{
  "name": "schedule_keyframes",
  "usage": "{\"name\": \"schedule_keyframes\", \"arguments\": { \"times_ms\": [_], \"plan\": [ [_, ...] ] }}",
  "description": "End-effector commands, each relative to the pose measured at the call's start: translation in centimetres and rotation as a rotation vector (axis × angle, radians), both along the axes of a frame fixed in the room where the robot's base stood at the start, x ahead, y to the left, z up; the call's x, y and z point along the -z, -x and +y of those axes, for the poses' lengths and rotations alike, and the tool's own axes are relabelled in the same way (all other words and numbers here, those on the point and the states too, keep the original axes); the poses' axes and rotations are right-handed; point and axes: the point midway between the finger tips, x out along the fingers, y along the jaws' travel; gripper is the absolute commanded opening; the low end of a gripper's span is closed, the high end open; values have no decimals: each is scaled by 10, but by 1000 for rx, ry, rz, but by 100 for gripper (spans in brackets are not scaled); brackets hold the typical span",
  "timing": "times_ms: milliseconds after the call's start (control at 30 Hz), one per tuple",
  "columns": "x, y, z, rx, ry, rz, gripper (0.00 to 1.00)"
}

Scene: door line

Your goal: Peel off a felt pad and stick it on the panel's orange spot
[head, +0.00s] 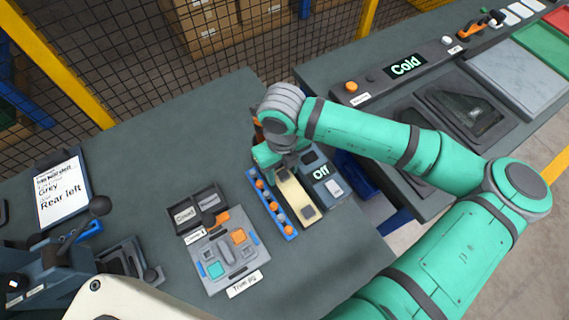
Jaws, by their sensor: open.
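The felt pads appear as dark grey squares on a cream strip (297,203); one pad (308,212) shows clearly at its near end. My gripper (284,172) is over the strip's far end, open, pointing down. Its fingertips are small and partly hidden by the arm, so I cannot tell whether they touch a pad there. The grey panel (220,284) lies in the trim jig, left of the strip. Its orange spot (239,237) is a bare orange square near its upper right. A teal spot (215,270) lies at its lower left.
A blue rack (290,237) with several orange pieces stands between strip and panel. A box reading "Off" (333,187) is to the strip's right. Dark bins (183,217) stand behind the panel. The bench's far left (180,130) is clear.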

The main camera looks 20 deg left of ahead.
Motion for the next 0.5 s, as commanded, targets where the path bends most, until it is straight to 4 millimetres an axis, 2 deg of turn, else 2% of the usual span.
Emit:
{"name": "schedule_keyframes", "arguments": {
  "times_ms": [233,267,400,433,500],
  "plan": [
    [-1,-1,-1,0,1,-4,45],
    [-1,-1,-1,0,1,-4,41],
    [-2,-1,-2,2,1,-4,7],
    [-2,-1,-2,3,1,-4,2],
    [-2,-2,-2,4,1,-5,2]
  ]
}}
